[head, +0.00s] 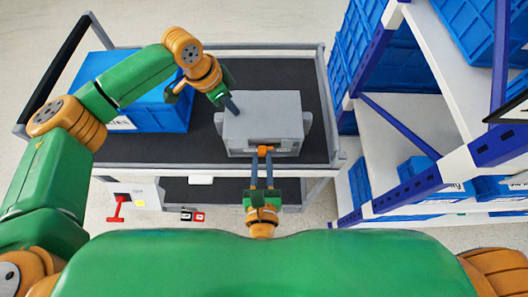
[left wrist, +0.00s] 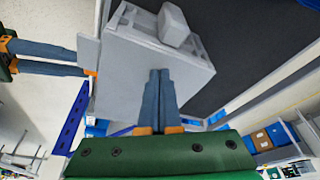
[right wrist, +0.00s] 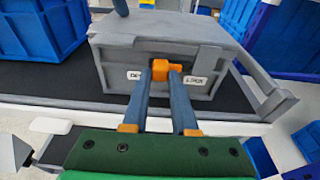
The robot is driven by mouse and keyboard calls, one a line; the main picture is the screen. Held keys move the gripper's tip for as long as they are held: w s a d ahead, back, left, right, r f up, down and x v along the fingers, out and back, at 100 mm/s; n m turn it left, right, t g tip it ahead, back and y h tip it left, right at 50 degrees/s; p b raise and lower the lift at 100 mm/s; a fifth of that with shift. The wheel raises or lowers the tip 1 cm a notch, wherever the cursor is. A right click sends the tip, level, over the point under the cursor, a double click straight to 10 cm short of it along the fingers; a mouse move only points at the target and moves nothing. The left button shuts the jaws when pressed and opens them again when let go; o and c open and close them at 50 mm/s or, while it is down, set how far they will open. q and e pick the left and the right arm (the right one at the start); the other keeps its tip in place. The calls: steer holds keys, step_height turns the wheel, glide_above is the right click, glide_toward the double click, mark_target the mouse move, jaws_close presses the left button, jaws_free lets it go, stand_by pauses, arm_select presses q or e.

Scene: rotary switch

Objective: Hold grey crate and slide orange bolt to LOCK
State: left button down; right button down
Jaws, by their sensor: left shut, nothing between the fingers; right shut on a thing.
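The grey crate (head: 262,115) sits on the dark cart top; it also shows in the left wrist view (left wrist: 135,60) and the right wrist view (right wrist: 190,30). The orange bolt (right wrist: 159,68) is on its front face, between two white labels that are partly hidden. My right gripper (head: 262,153) is shut on the bolt, one finger on each side. My left gripper (head: 234,110) is shut and empty, its fingertips at the crate's left upper side. In the left wrist view its fingers (left wrist: 159,73) lie over the crate; I cannot tell whether they touch it.
A blue crate (head: 158,108) stands on the cart left of the grey crate. Dark cart surface (head: 285,76) is clear behind it. A blue-and-white rack (head: 400,120) with blue crates stands on the right. A red handle (head: 116,209) is below the cart's left front.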

arm_select(q)
steer(key=shift+s+f, duration=0.15)
steer(key=shift+f, duration=0.1)
arm_select(e)
steer(key=shift+d+f, duration=0.1)
steer(key=shift+d, duration=1.1)
steer(key=c, duration=0.7)
jaws_free()
steer(key=shift+s, duration=0.1)
steer(key=s, duration=0.2)
steer(key=s+r, duration=0.1)
steer(key=s, duration=0.1)
steer(key=shift+s, duration=0.4)
